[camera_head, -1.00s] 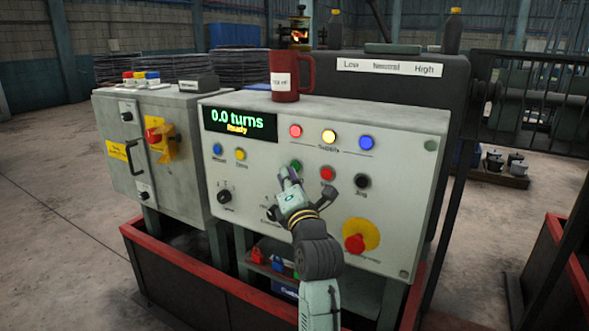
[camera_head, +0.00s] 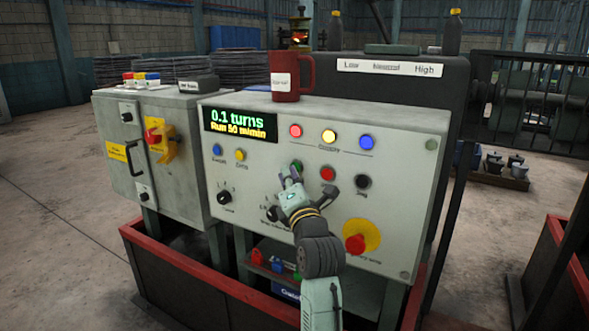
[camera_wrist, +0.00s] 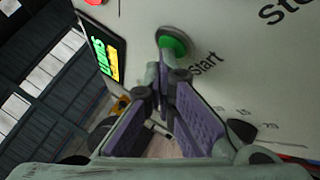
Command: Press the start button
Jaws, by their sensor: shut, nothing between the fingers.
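The green start button (camera_head: 296,166) sits on the pale control panel (camera_head: 400,135), left of a red button. In the wrist view the green button (camera_wrist: 174,45) shows beside the label "Start". My gripper (camera_head: 291,176) is shut and empty. Its fingertips (camera_wrist: 163,75) are just below the button in the wrist view; whether they touch it I cannot tell. The display (camera_head: 241,124) reads "0.1 turns" and "Run 50 m/min".
A red emergency knob (camera_head: 355,243) on a yellow disc is at the panel's lower right. A black selector knob (camera_head: 224,198) is at left. A red mug (camera_head: 290,76) stands on top of the panel. A grey cabinet (camera_head: 172,165) stands to the left.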

